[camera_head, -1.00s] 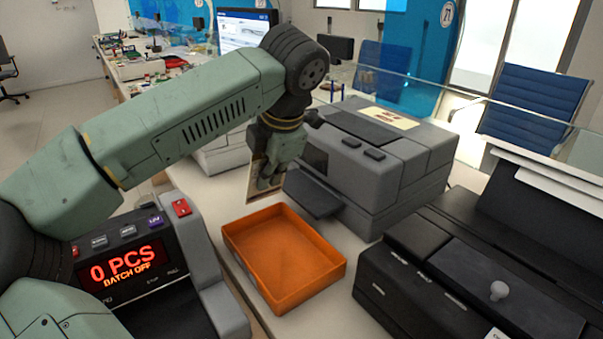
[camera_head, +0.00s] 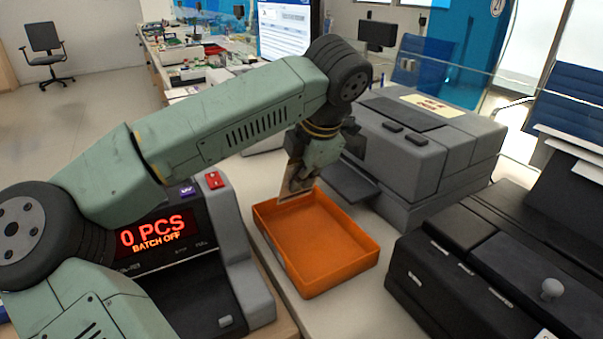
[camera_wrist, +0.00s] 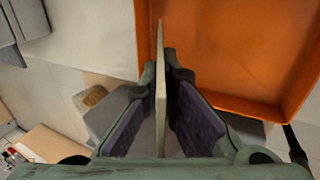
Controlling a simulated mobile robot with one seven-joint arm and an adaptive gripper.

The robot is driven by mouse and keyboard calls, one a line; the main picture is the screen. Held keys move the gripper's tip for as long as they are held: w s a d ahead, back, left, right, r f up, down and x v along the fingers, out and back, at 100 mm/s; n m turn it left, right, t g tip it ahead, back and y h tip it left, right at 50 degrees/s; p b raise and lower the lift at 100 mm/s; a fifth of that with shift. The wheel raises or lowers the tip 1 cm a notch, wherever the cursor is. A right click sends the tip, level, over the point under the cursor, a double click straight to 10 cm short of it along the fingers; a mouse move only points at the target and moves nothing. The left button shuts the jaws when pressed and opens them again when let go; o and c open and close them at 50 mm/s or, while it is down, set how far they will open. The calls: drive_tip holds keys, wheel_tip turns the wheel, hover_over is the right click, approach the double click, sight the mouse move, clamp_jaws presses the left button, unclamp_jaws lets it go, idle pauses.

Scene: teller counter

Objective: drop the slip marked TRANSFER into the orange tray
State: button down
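The orange tray (camera_head: 320,248) sits on the counter and is empty. My gripper (camera_head: 303,182) is just above the tray's far left corner. It is shut on a thin pale slip (camera_head: 284,184), which hangs upright, edge down, near the tray's rim. In the wrist view the slip (camera_wrist: 161,75) is seen edge-on between the two finger pads, with the orange tray (camera_wrist: 235,50) just to its right. The slip's marking cannot be read in either view.
A grey printer (camera_head: 425,150) stands behind and right of the tray. A black machine (camera_head: 470,270) stands at right. A counting machine (camera_head: 155,240) with a red display stands at left. The monitor (camera_head: 284,30) is behind. Bare counter (camera_head: 345,310) lies in front of the tray.

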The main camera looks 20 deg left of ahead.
drive_tip(key=shift+f+b, duration=1.65)
drive_tip(key=shift+f, duration=0.55)
drive_tip(key=c, duration=2.3)
unclamp_jaws()
drive_tip(key=o, duration=0.6)
drive_tip(key=shift+r, duration=0.1)
drive_tip(key=shift+r+p, duration=2.25)
drive_tip(key=shift+r, duration=1.2)
